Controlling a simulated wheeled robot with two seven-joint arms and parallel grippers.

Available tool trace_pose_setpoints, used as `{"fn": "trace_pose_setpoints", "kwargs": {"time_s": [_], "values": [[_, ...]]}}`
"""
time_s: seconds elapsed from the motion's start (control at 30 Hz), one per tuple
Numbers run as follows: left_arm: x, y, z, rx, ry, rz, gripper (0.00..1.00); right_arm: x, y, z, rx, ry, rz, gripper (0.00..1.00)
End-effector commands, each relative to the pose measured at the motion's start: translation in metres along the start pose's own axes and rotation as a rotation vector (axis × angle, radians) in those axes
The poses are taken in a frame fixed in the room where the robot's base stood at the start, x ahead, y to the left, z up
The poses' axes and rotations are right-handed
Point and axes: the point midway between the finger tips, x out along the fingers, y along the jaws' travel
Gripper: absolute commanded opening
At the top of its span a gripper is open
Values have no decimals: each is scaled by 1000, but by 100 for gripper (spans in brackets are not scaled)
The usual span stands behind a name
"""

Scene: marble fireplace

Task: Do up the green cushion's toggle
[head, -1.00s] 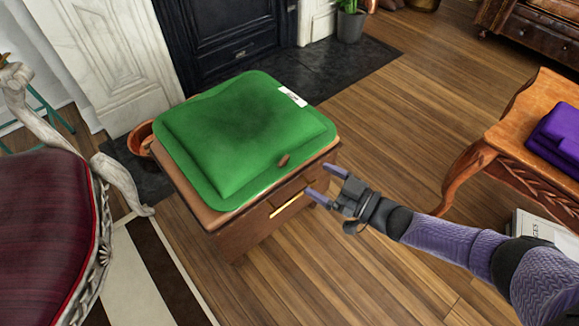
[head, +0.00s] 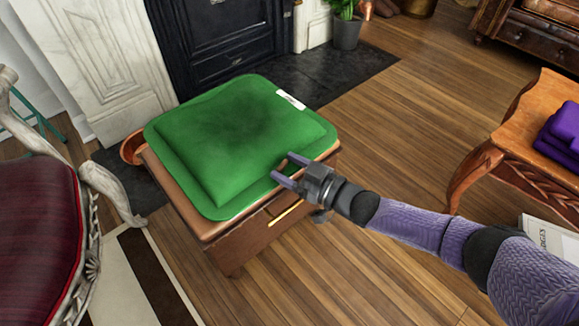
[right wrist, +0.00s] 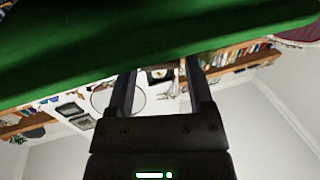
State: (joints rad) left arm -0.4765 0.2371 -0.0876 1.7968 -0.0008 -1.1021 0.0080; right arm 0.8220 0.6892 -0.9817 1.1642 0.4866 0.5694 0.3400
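The green cushion (head: 225,145) lies flat on a small wooden cabinet (head: 238,252), with a white label (head: 290,99) at its far right edge. My right gripper (head: 283,167) is at the cushion's near right edge with its two fingers apart. The brown toggle does not show now; the fingers cover the place where it was. In the right wrist view, my right gripper (right wrist: 160,82) is open with no object seen between its fingers, and the cushion (right wrist: 130,45) spans the upper part. I cannot tell whether the fingers touch the cushion. My left gripper is out of view.
A chair with a dark red seat (head: 38,215) stands at the left. A wooden table (head: 535,125) with purple folded cloth (head: 560,135) is at the right. The fireplace (head: 215,45) is behind the cabinet. Open wood floor (head: 400,140) lies between cabinet and table.

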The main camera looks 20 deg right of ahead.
Motion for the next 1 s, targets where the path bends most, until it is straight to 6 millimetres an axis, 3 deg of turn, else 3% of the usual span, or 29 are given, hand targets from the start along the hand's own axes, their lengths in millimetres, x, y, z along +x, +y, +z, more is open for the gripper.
{"fn": "trace_pose_setpoints", "kwargs": {"time_s": [0.03, 0.3, 0.6, 0.83, 0.87, 1.0], "values": [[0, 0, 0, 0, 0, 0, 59, 0, 0, 0, 0, 0, 0, 55], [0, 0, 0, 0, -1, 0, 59, 0, 0, 0, 0, -1, 0, 0], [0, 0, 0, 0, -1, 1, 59, 0, 3, 0, -1, -2, -131, 0], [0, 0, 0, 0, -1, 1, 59, -1, 2, 1, 1, -2, -133, 0], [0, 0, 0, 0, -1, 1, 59, -1, 2, 1, 1, -2, -133, 62], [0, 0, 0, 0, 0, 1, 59, 0, 2, 1, 1, -2, -133, 91]]}}
